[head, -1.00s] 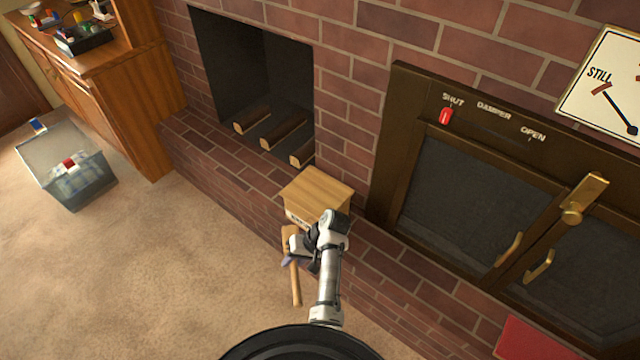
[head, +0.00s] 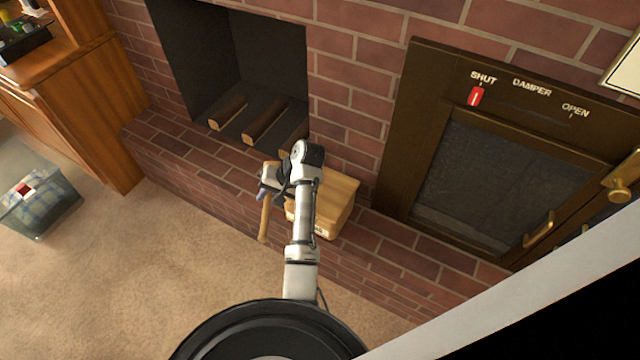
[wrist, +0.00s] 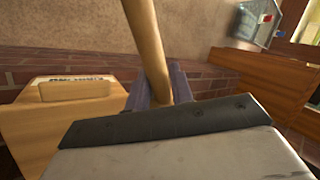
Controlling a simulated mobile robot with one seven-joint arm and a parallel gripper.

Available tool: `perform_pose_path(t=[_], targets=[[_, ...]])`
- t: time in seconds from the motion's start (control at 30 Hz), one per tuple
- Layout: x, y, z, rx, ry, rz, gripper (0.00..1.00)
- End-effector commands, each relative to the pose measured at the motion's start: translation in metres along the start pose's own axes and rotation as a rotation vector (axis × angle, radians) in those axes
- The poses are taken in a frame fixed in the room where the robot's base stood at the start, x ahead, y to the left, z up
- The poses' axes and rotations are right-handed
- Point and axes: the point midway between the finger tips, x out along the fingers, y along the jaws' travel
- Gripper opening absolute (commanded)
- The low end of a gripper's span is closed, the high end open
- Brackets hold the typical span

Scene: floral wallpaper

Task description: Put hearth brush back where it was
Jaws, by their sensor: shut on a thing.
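The hearth brush (head: 265,222) shows mainly as a light wooden handle, hanging downward in the head view. My gripper (head: 266,193) is shut on it, above the brick hearth's front edge. In the wrist view the handle (wrist: 147,45) runs down between the fingers of my gripper (wrist: 160,85). The brush's far end is partly hidden by my gripper in the head view, and its bristles cannot be made out. A wooden box (head: 340,200) with a label stands on the brick hearth (head: 205,170), just right of my gripper; the wrist view shows this box (wrist: 40,125) at left.
The open fireplace (head: 205,60) with several logs (head: 265,121) is behind my gripper. A dark metal door panel (head: 500,180) is at right. A wooden cabinet (head: 95,130) and a clear bin (head: 40,205) stand at left. Carpet (head: 150,270) between is clear.

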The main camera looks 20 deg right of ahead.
Motion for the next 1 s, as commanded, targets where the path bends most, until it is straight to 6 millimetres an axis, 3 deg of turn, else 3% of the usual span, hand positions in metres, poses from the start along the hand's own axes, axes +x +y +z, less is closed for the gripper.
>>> perform_pose_path(t=[0.03, 0.1, 0.2, 0.33, 0.47, 0.63, 1.0], targets=[[-0.017, 0.003, -0.022, 0.076, 0.070, -0.006, 0.02], [-0.051, 0.002, -0.045, 0.213, 0.162, -0.008, 0.02], [-0.099, 0.001, -0.068, 0.405, 0.291, -0.010, 0.02], [-0.144, 0.002, -0.081, 0.604, 0.416, -0.009, 0.02], [-0.165, 0.004, -0.084, 0.707, 0.476, -0.005, 0.02], [-0.150, 0.019, -0.083, 0.739, 0.489, 0.000, 0.02], [-0.069, 0.073, -0.083, 0.735, 0.488, -0.001, 0.02]])
